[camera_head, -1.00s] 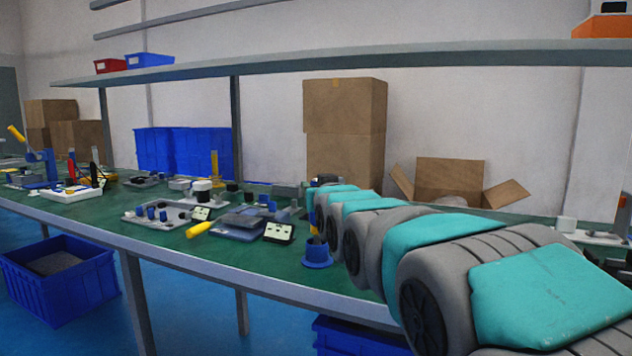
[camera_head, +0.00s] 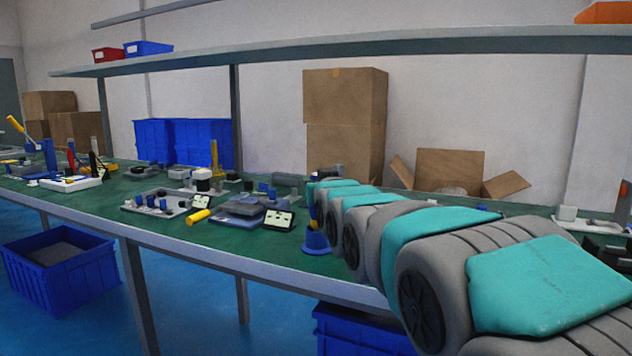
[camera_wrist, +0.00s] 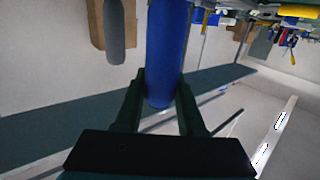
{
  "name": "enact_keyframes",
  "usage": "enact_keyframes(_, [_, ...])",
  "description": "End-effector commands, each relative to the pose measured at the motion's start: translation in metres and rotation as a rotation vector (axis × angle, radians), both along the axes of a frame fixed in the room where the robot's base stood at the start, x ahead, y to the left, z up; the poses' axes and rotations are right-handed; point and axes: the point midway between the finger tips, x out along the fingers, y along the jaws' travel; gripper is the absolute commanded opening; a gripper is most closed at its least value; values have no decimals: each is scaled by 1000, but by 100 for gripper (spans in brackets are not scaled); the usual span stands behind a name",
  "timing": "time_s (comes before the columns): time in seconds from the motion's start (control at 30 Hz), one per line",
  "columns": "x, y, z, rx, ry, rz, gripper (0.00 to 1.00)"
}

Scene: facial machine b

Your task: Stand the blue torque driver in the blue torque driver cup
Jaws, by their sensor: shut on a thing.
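My gripper (camera_wrist: 160,88) is shut on a blue cylindrical handle, which I take to be the blue torque driver (camera_wrist: 166,45). The handle runs up out of the wrist view between the two dark fingers. In the head view the blue torque driver cup (camera_head: 316,243) stands on the green bench near its front edge, with a wide round foot. A narrow blue and yellow piece shows just above the cup, beside my arm. I cannot tell whether it is inside the cup or only over it. My arm hides the gripper in the head view.
Left of the cup are a small panel (camera_head: 279,219), a grey tray (camera_head: 235,209) and a yellow-handled tool (camera_head: 199,216). Cardboard boxes (camera_head: 345,120) and blue bins (camera_head: 184,143) stand behind. A shelf (camera_head: 350,47) runs above. A little green bench surface is clear left of the cup.

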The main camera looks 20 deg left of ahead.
Motion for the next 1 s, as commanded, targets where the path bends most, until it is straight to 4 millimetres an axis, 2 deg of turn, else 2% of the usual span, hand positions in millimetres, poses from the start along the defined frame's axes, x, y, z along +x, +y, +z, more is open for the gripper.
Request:
enact_keyframes(0.47, [0,0,-4,0,0,0,0])
enact_keyframes(0.5, [0,0,-4,0,0,0,40])
enact_keyframes(0.8, [0,0,-4,0,0,0,74])
enact_keyframes(1.0, [0,0,-4,0,0,0,74])
